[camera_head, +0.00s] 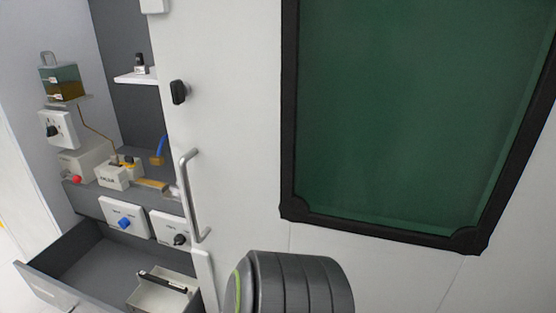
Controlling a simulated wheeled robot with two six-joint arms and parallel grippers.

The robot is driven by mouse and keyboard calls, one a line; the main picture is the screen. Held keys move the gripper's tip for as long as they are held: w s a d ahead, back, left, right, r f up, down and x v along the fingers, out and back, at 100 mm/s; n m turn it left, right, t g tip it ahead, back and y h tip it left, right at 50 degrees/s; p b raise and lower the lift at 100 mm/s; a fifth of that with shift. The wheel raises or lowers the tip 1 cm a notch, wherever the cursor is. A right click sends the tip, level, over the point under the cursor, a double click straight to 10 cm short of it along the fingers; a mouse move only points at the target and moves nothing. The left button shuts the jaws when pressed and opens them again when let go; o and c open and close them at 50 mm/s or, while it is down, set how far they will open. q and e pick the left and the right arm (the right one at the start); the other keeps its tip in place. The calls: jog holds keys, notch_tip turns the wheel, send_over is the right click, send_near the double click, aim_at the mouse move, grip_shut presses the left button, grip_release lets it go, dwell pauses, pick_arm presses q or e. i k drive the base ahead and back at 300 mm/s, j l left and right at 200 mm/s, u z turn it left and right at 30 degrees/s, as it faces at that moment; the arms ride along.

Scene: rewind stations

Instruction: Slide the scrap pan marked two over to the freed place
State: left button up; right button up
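An open grey drawer (84,258) is at the lower left. In its right part sits a pale open pan (150,296) with a black bar-like handle (162,281) along its upper edge. No number is readable on the pan, so I cannot tell whether it is the one marked two. The left and middle part of the drawer floor is bare. Neither of my grippers is in view. A dark ribbed arm link (300,284) of mine shows at the bottom centre.
A white door with a metal handle (190,195) and a green window (410,110) fills the right. Left, above the drawer, are a blue-knob panel (123,220), a black-knob panel (172,230), small machine blocks and a tank (62,82).

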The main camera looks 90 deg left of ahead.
aim_at(161, 290)
jog(key=u, duration=3.8)
jog(key=i+j+z, duration=0.45)
jog(key=j+z, duration=0.2)
jog(key=j, duration=0.2)
